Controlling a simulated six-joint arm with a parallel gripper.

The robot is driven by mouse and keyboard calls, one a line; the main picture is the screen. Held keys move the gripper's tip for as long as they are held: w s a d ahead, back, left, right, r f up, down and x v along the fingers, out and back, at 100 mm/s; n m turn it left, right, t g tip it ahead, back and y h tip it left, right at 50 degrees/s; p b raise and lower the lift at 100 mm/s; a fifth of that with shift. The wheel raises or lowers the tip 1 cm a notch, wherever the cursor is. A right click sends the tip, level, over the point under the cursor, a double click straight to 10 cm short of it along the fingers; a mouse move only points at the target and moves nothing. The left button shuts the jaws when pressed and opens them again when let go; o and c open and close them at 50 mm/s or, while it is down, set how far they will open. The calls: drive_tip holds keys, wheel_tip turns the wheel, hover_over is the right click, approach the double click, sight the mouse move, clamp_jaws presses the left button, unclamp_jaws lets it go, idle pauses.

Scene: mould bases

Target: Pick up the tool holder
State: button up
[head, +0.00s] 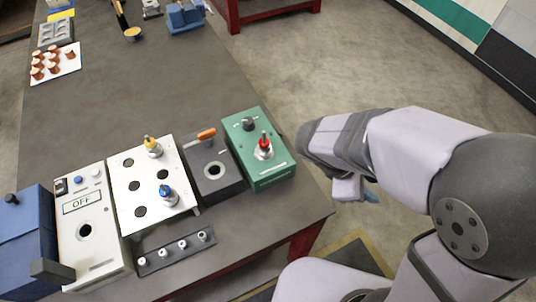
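Several tool-holder-like pieces stand upright on the bench. One with a red tip (264,144) sits in a metal collar on a green box (254,172). One with a yellow tip (152,147) and one with a blue tip (167,195) stand on a white plate (128,181) that also has several empty dark holes. Which one the task means cannot be told. My gripper (362,192) is beyond the bench's right edge, right of the green box and apart from every piece. My arm mostly hides it, so its opening does not show.
A dark box (208,183) with an orange lever stands between the white plate and green box. A grey machine (98,250) with an OFF display and a blue box (22,245) stand at left. A dark strip (157,262) lies in front. The bench's middle (130,95) is clear.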

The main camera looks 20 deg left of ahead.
drive_tip(key=w+a+r+n+t+b, duration=0.1)
drive_tip(key=w+a+r+n+t, duration=0.1)
drive_tip(key=w+a+n+t, duration=0.4)
wheel_tip(320, 180, up, 3)
drive_tip(key=n+t+y+b, duration=0.3)
drive_tip(key=n+t+y, duration=0.3)
drive_tip(key=n, duration=0.5)
hover_over(264, 150)
drive_tip(key=s, duration=0.2)
drive_tip(key=f, duration=0.1)
drive_tip(key=a+f+m+g, duration=0.1)
drive_tip(key=shift+w+f+m+g, duration=0.1)
drive_tip(key=shift+f+m+g, duration=0.2)
drive_tip(key=shift+f, duration=0.1)
drive_tip(key=shift+p+x, duration=1.5)
drive_tip(key=shift+x, duration=1.45)
drive_tip(key=shift+w+d+f, duration=0.2)
drive_tip(key=shift+w, duration=0.5)
